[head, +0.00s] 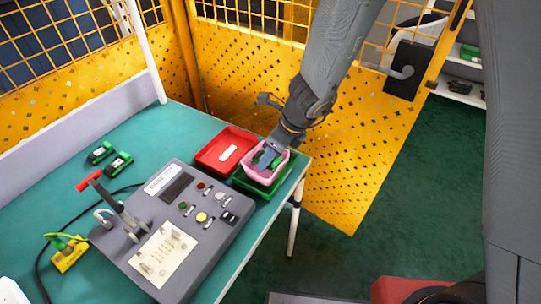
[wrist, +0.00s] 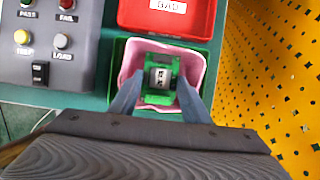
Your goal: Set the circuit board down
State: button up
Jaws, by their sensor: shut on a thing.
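The circuit board (wrist: 161,97), a green piece with a pale, dark-marked block in its middle, is between the two fingers of my gripper (wrist: 160,84). My gripper (head: 267,160) is shut on it and reaches down into a pink-lined container (head: 286,157). The pink lining (wrist: 190,60) surrounds the board and sits within a green bin (wrist: 117,58). I cannot tell whether the board touches the bottom. In the head view my gripper mostly hides the board.
A red bin (head: 224,150) marked "BAD" in the wrist view adjoins the green bin. A grey test box (head: 175,225) with buttons and a red-handled lever (head: 90,180) stands to the left. Two green-and-black pieces (head: 118,164) lie further left on the teal table (head: 165,125). Yellow perforated panels stand behind.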

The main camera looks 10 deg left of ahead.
jog(key=shift+f+b, duration=0.6)
jog(key=shift+b, duration=0.1)
jog(key=o, duration=1)
jog(key=shift+o, duration=0.2)
jog(key=shift+r, duration=0.1)
jog(key=shift+r+p, duration=0.45)
jog(key=shift+p, duration=0.2)
jog(key=p+v, duration=0.4)
jog(key=v, duration=0.8)
jog(key=s+d+r+n+h, duration=0.2)
jog(key=s+d+n, duration=0.1)
jog(key=d+n, duration=0.8)
jog(key=s+d+r+n+h, duration=0.2)
jog(key=s+d+n, duration=0.2)
jog(key=d+n, duration=0.7)
jog(key=shift+s+d, duration=0.3)
jog(key=shift+d, duration=0.4)
